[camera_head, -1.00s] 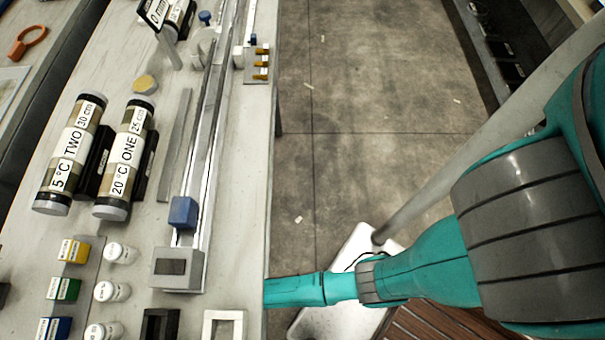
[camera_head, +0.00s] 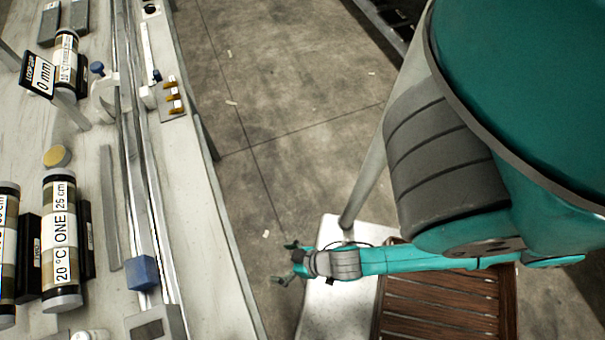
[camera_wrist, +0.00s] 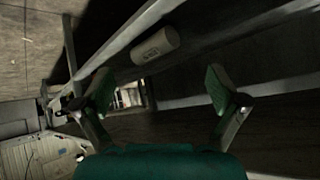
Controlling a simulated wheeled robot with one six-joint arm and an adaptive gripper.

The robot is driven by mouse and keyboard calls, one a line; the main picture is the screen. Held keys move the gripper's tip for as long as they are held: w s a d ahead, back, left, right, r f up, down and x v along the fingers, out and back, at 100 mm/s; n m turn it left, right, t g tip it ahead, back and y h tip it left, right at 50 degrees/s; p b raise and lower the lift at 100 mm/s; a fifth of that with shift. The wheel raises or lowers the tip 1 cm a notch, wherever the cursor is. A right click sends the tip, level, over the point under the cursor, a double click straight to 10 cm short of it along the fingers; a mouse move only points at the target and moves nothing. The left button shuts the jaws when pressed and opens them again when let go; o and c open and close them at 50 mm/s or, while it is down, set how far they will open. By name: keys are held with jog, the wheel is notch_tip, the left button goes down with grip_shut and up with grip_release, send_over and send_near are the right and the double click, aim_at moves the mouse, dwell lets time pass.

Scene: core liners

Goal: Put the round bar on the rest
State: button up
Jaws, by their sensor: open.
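My gripper (camera_head: 291,262) is open and empty, off the right side of the bench, over the floor beside my own base. In the wrist view its two fingers (camera_wrist: 160,90) are spread wide with nothing between the tips. A pale grey cylinder with a dark label (camera_wrist: 155,46) lies in the dark area beyond the fingers, apart from them; it may be the round bar, but I cannot be sure. In the head view, a thin grey strip (camera_head: 112,215) lies on the bench beside the rail. I cannot tell which piece is the rest.
The bench (camera_head: 205,240) carries a long metal rail (camera_head: 140,185) with a blue block (camera_head: 142,272). A liner marked ONE (camera_head: 61,240) and a "0 mm" sign (camera_head: 39,75) stand left of it. Open concrete floor (camera_head: 280,80) lies right of the bench.

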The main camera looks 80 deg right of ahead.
jog(key=s+d+r+n+t, duration=0.1)
jog(key=s+r+t, duration=0.2)
jog(key=r, duration=1)
jog(key=s+d+r+n+t, duration=0.1)
jog(key=s+r+t, duration=0.1)
jog(key=r, duration=1)
jog(key=shift+s+r+t+h, duration=0.35)
jog(key=shift+s+t+h, duration=0.05)
jog(key=shift+s, duration=0.2)
jog(key=shift+d, duration=0.1)
